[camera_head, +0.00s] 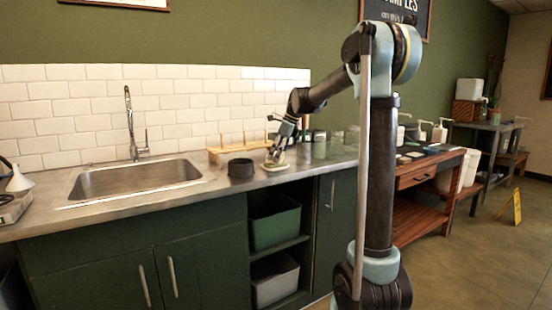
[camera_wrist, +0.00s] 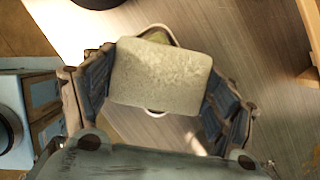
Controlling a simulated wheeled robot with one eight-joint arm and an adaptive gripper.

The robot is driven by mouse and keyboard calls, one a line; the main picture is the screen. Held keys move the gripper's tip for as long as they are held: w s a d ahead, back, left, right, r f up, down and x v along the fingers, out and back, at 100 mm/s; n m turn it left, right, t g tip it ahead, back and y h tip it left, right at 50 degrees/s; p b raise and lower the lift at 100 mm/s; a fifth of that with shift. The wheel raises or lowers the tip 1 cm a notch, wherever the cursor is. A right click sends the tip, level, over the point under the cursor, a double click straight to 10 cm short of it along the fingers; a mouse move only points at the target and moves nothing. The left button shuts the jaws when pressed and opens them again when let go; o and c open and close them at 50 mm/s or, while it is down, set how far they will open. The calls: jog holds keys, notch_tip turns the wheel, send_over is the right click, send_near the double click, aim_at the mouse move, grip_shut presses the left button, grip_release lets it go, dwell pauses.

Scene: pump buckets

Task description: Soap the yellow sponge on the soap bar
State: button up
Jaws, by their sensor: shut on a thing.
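My gripper (camera_head: 276,156) is low over the steel counter, right of the sink. In the wrist view my gripper (camera_wrist: 158,92) is shut on the sponge (camera_wrist: 160,76), a pale yellowish block with a mottled face, one finger on each side. A small white-rimmed dish (camera_wrist: 151,112) lies under the sponge. A strip of olive-yellow soap bar (camera_wrist: 157,37) shows in it past the sponge's far edge; the rest is hidden. In the head view the dish (camera_head: 275,169) is directly below my fingers. I cannot tell whether the sponge touches the soap.
A black round pot (camera_head: 241,168) stands just left of the dish. A wooden rack with pegs (camera_head: 229,154) is behind it. The sink (camera_head: 135,181) with a tall tap (camera_head: 133,125) is further left. Several small jars (camera_head: 320,136) stand at the right back.

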jog(key=shift+r, duration=3.25)
